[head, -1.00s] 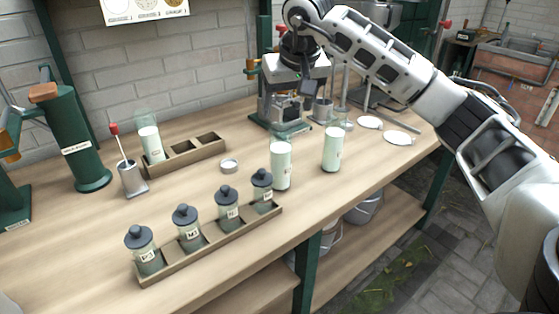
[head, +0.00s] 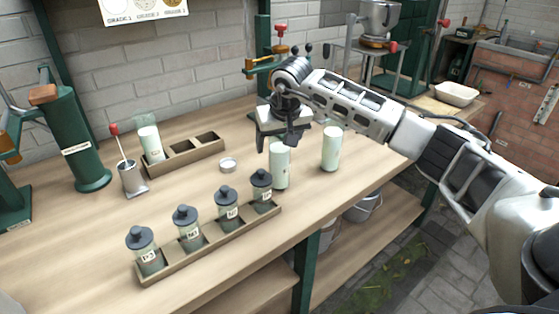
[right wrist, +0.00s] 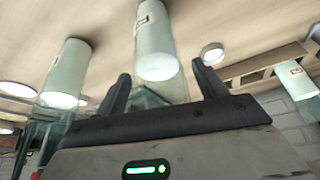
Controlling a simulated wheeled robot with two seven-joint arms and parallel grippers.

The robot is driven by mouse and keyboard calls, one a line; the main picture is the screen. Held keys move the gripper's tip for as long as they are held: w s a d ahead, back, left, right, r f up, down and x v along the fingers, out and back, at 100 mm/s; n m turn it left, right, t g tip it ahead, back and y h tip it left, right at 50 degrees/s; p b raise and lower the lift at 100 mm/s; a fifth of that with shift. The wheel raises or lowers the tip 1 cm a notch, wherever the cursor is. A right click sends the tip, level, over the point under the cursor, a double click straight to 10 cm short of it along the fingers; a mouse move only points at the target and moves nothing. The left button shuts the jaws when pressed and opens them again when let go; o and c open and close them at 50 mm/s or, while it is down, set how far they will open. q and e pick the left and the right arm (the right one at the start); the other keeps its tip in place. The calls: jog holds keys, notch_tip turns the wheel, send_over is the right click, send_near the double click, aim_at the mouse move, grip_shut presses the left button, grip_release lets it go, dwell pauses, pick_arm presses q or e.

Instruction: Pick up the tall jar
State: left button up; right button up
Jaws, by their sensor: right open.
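Two tall glass jars with pale milky contents stand upright on the bench: a nearer jar (head: 280,171) and one to its right (head: 331,149). A third such jar (head: 151,144) stands in a wooden rack. I cannot tell surely which is tallest. My right gripper (head: 278,143) is open and empty, at the top of the nearer jar, hiding part of it. In the right wrist view, that jar (right wrist: 155,45) lies beyond and between the open fingers, with the other bench jar (right wrist: 66,72) to the left and the rack jar (right wrist: 297,80) at right. My left gripper is not in view.
A front wooden rack (head: 205,250) holds several lidded jars in a row, close to the nearer jar. A small round dish (head: 228,165) and a metal cup (head: 132,180) stand left. A green press (head: 75,140) is further left. The bench front is bare right of the rack.

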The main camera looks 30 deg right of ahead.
jog(key=shift+r, duration=0.1)
grip_shut()
